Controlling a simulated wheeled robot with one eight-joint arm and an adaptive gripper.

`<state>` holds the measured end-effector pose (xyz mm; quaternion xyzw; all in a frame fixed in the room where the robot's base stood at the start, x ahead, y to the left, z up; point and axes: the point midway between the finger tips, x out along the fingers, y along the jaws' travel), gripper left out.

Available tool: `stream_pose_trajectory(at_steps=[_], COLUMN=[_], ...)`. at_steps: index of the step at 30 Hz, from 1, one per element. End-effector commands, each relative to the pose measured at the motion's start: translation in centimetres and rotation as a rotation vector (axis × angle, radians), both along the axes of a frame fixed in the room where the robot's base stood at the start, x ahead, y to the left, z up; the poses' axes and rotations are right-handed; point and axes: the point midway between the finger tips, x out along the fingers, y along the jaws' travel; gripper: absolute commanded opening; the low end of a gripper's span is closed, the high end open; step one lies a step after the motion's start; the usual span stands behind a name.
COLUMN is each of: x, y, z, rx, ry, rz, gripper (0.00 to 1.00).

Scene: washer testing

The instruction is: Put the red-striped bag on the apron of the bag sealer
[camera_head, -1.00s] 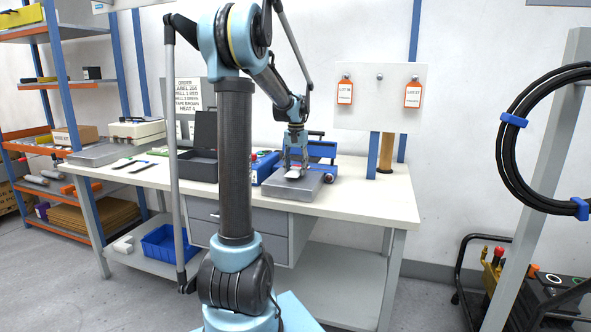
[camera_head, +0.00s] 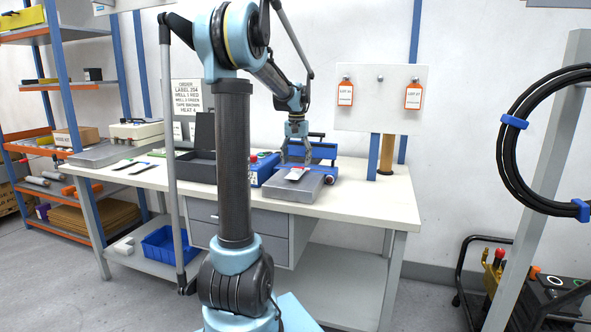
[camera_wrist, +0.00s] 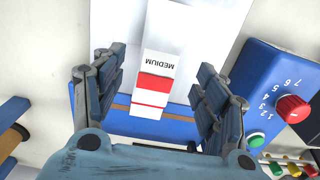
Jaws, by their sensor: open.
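The red-striped bag (camera_head: 297,174) is white with a "MEDIUM" label and lies on the grey apron (camera_head: 285,188) of the blue bag sealer (camera_head: 323,152). In the wrist view the bag (camera_wrist: 157,60) shows its red stripes at the end near the sealer's blue bar (camera_wrist: 180,128); that end reaches over the bar's edge. My gripper (camera_head: 296,158) is open above the apron and apart from the bag. In the wrist view its fingers (camera_wrist: 158,72) stand wide on both sides of the bag, with clear gaps.
A blue control box (camera_head: 262,170) with a red knob stands left of the apron. An open dark case (camera_head: 197,167) is further left on the workbench (camera_head: 370,200). A brown roll post (camera_head: 386,155) stands at the right.

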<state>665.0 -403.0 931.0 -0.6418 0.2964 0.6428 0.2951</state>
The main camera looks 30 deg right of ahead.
Motion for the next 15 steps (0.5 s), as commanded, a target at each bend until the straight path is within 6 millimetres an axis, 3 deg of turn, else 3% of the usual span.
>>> stream_pose_trajectory(at_steps=[6, 15], x=[0.0, 0.0], y=[0.0, -0.1], z=[4.2, 7.5], rx=[0.000, 0.000], ry=[0.000, 0.000], rz=[-0.001, -0.001], gripper=[0.66, 0.66])
